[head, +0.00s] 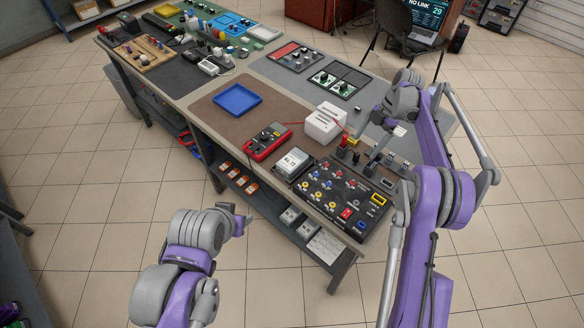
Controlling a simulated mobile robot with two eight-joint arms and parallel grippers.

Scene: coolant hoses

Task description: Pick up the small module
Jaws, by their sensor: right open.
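My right gripper (372,160) is open and points down over the right end of the workbench (215,112), among small dark parts. A small dark part with a red top (343,143) stands just left of it, and a small yellow piece (353,141) is close by. A small black block (357,109) lies alone on the grey mat farther back. I cannot tell which of these is the small module. The gap between the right fingertips is too small to make out. My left gripper (246,215) is in front of the bench, away from these parts; its jaws are unclear.
A black panel with coloured knobs (345,195) lies at the bench's near end. Beside it are a white-faced meter (292,163), a red multimeter (267,141) and a white box (324,123). A blue tray (237,99) sits on the brown mat, with clear room around it.

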